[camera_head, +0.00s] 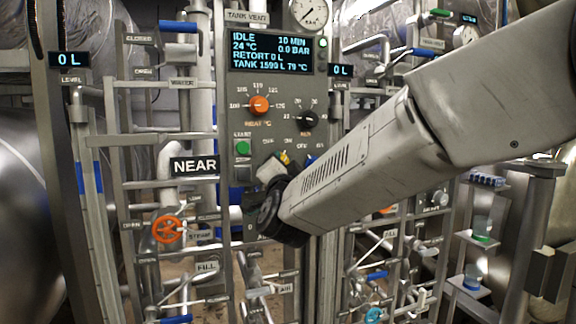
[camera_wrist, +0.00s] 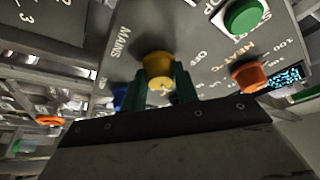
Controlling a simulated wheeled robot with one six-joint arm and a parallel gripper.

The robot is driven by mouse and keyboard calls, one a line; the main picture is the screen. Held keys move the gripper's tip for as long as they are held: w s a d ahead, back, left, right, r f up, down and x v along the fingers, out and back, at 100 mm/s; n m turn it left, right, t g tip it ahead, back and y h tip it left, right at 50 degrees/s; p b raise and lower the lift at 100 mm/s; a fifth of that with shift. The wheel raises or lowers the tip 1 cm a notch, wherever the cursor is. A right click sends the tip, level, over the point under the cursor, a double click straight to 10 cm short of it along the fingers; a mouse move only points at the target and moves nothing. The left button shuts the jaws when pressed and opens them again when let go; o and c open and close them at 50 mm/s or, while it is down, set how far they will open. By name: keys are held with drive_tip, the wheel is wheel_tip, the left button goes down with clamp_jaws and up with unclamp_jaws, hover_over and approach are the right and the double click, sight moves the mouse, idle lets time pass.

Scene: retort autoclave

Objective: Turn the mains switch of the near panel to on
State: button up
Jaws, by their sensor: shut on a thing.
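The near panel (camera_head: 268,82) is a grey control box beside a sign reading NEAR. Its screen reads IDLE. The mains switch is a yellow knob (camera_wrist: 158,66) in the wrist view, with the lettering MAINS on one side and OFF on the other. My gripper (camera_wrist: 159,80) has one dark finger on each side of the knob and is shut on it. In the head view only a small bit of yellow shows at my gripper (camera_head: 284,163), and my wrist hides most of the switch area. Which way the knob points is unclear.
A green start button (camera_head: 243,147), an orange heat knob (camera_head: 259,105) and a black knob (camera_head: 309,118) sit above my gripper on the panel. An orange handwheel (camera_head: 167,229) and pipes stand to the left. Steel posts and more pipework stand close around.

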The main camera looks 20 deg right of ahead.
drive_tip(key=shift+r, duration=0.1)
idle(0.3)
drive_tip(key=o, duration=1)
drive_tip(key=shift+v, duration=3.9)
